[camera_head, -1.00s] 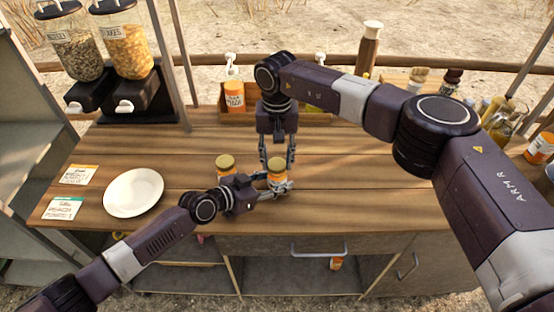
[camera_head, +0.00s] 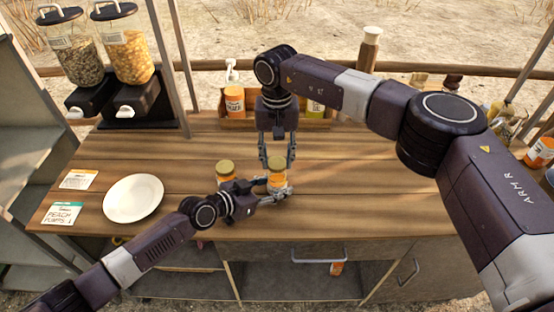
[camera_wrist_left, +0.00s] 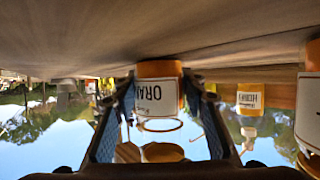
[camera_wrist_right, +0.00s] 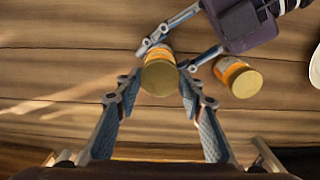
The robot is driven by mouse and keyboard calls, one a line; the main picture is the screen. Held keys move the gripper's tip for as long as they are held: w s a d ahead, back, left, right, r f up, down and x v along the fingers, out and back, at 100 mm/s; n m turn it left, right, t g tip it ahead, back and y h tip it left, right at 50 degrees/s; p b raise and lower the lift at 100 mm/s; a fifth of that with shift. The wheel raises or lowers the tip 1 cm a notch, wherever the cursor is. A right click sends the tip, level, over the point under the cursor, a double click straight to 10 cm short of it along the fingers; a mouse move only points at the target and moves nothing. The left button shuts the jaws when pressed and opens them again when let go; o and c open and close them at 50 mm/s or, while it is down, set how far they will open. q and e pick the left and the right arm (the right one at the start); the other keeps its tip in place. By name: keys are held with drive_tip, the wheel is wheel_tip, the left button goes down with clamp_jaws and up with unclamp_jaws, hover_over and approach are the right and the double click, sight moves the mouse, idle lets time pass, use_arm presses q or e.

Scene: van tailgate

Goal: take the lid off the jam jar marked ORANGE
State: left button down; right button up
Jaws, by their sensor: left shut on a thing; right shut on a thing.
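The ORANGE jar (camera_wrist_left: 157,95), orange with a white label, stands on the counter and shows upside down in the left wrist view. My left gripper (camera_head: 277,192) is shut around its body. Its gold lid (camera_wrist_right: 160,78) is between the fingertips of my right gripper (camera_wrist_right: 160,84), which comes from above and is shut on it. In the left wrist view the lid (camera_wrist_left: 163,152) appears a little apart from the jar, with background showing between lid and rim. In the head view this gap is hard to make out.
A second gold-lidded jar (camera_wrist_right: 232,75) stands close beside my left gripper. A white plate (camera_head: 133,198) and two cards (camera_head: 63,213) lie at the left. Dispensers (camera_head: 128,55) stand at the back left. A wooden crate (camera_head: 232,123) with pump bottles is behind. The counter's right side is fairly clear.

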sight(277, 162)
wheel_tip(277, 162, up, 3)
drive_tip(key=shift+r, duration=0.15)
use_arm(q)
drive_tip(key=c, duration=1.1)
unclamp_jaws()
drive_tip(key=shift+c, duration=0.2)
